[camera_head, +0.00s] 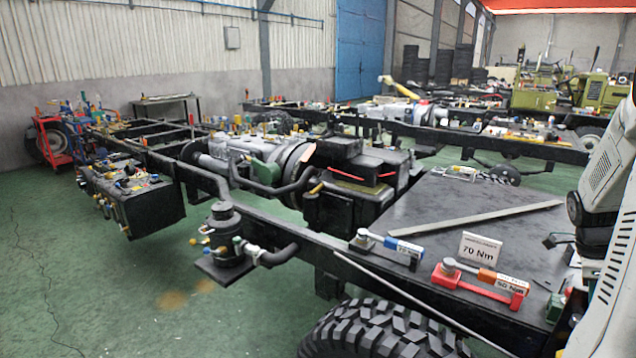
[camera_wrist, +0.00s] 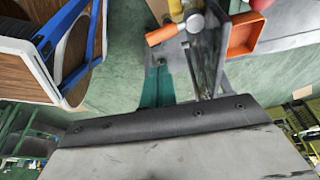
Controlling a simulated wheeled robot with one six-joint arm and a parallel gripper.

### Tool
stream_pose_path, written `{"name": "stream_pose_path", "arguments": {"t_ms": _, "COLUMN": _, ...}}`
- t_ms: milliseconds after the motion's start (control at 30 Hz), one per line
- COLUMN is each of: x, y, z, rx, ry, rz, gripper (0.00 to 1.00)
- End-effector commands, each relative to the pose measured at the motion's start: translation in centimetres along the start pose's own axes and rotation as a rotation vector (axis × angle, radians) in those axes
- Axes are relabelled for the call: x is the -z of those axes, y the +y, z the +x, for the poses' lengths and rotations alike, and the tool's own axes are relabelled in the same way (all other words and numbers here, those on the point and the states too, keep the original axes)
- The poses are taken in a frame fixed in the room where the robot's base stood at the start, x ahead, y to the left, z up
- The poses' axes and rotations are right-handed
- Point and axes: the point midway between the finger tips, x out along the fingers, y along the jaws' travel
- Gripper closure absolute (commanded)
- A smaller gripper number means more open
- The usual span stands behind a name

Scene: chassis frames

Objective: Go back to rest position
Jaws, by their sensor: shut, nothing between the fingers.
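My gripper (camera_wrist: 203,62) shows in the wrist view as narrow grey metal fingers beyond a dark strip with screws. It is shut and holds nothing. In the head view my white arm stands along the right edge, and the fingers cannot be made out there.
A dark chassis plate (camera_head: 440,205) carries a blue-handled torque wrench (camera_head: 390,243), a red and orange one (camera_head: 485,281), a "70 Nm" sign (camera_head: 480,249) and a long flat bar (camera_head: 460,219). A big tyre (camera_head: 385,332) stands below. Green floor (camera_head: 110,290) is clear at left.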

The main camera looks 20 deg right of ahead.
Motion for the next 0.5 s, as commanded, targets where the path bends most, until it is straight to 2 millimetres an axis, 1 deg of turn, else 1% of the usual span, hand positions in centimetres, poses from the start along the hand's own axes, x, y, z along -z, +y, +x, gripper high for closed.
{"name": "stream_pose_path", "arguments": {"t_ms": 67, "x": 0.1, "y": 0.2, "z": 0.0, "rx": -0.009, "ry": 0.001, "rz": -0.071, "gripper": 1.00}}
{"name": "stream_pose_path", "arguments": {"t_ms": 133, "x": -0.1, "y": 0.8, "z": 0.2, "rx": -0.034, "ry": -0.005, "rz": -0.175, "gripper": 1.00}}
{"name": "stream_pose_path", "arguments": {"t_ms": 200, "x": -0.4, "y": 2.3, "z": 0.7, "rx": -0.077, "ry": -0.023, "rz": -0.307, "gripper": 1.00}}
{"name": "stream_pose_path", "arguments": {"t_ms": 267, "x": -0.7, "y": 3.8, "z": 0.2, "rx": -0.101, "ry": -0.044, "rz": -0.429, "gripper": 1.00}}
{"name": "stream_pose_path", "arguments": {"t_ms": 367, "x": -2.4, "y": 6.6, "z": -1.9, "rx": -0.115, "ry": -0.083, "rz": -0.663, "gripper": 1.00}}
{"name": "stream_pose_path", "arguments": {"t_ms": 467, "x": -5.1, "y": 9.9, "z": -5.2, "rx": -0.095, "ry": -0.120, "rz": -0.939, "gripper": 1.00}}
{"name": "stream_pose_path", "arguments": {"t_ms": 500, "x": -6.2, "y": 11.5, "z": -6.7, "rx": -0.081, "ry": -0.134, "rz": -1.054, "gripper": 1.00}}
